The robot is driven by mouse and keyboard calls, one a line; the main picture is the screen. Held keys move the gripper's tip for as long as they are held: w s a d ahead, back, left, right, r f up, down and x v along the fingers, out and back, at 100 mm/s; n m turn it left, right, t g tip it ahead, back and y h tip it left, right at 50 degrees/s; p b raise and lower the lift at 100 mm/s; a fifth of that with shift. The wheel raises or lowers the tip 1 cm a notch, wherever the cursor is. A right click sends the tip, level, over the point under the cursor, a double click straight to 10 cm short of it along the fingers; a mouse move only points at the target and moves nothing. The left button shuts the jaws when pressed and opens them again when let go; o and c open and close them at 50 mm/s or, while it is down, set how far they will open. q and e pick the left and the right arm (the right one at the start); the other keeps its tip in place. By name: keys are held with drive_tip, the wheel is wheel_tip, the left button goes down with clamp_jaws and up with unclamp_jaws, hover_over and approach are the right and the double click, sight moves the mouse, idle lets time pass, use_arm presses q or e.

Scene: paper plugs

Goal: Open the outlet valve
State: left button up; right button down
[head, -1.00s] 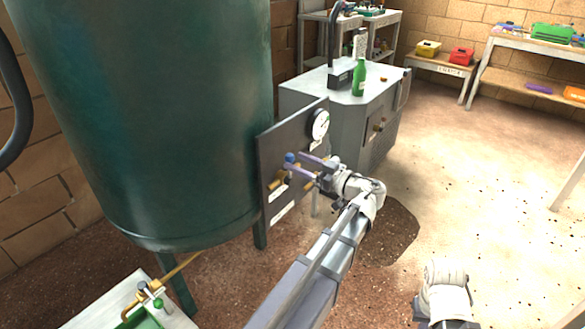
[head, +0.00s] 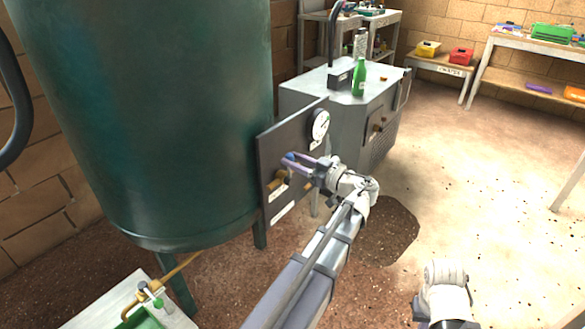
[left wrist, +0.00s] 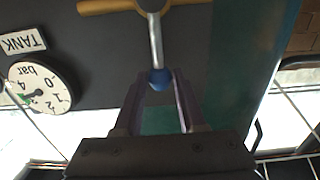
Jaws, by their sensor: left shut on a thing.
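The valve has a thin metal lever (left wrist: 155,40) with a blue ball knob (left wrist: 161,78) at its end. It sits on a brass pipe (left wrist: 105,6) along the dark panel (head: 284,143) on the green tank. My left gripper (head: 291,161) reaches the panel from the right, its purple fingers at the lever end. In the left wrist view the fingers (left wrist: 160,84) stand on either side of the knob, and the gripper is shut on it. In the head view the fingers mostly hide the knob. A part of my right arm shows at bottom right, but its fingers do not.
A round gauge (head: 320,125) and a TANK label (left wrist: 21,43) are on the panel near the valve. A grey cabinet (head: 345,110) with a green bottle (head: 359,78) stands behind. A white bench (head: 115,302) is at bottom left. The floor at right is open.

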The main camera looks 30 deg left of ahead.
use_arm(q)
drive_tip(key=shift+c, duration=1.2)
drive_tip(key=shift+w+d+f+m, duration=0.1)
drive_tip(key=shift+w+f+m, duration=0.1)
drive_tip(key=shift+w+m, duration=1.2)
drive_tip(key=shift+s, duration=0.25)
drive_tip(key=shift+m, duration=0.3)
drive_tip(key=shift+w+d+f+m+b, duration=0.1)
drive_tip(key=shift+w+f+m+b, duration=0.2)
drive_tip(key=shift+w+m, duration=0.35)
drive_tip(key=shift+w+f+m+b, duration=0.15)
drive_tip(key=shift+w+m+b, duration=0.2)
drive_tip(key=shift+m, duration=0.5)
drive_tip(key=shift+w, duration=0.1)
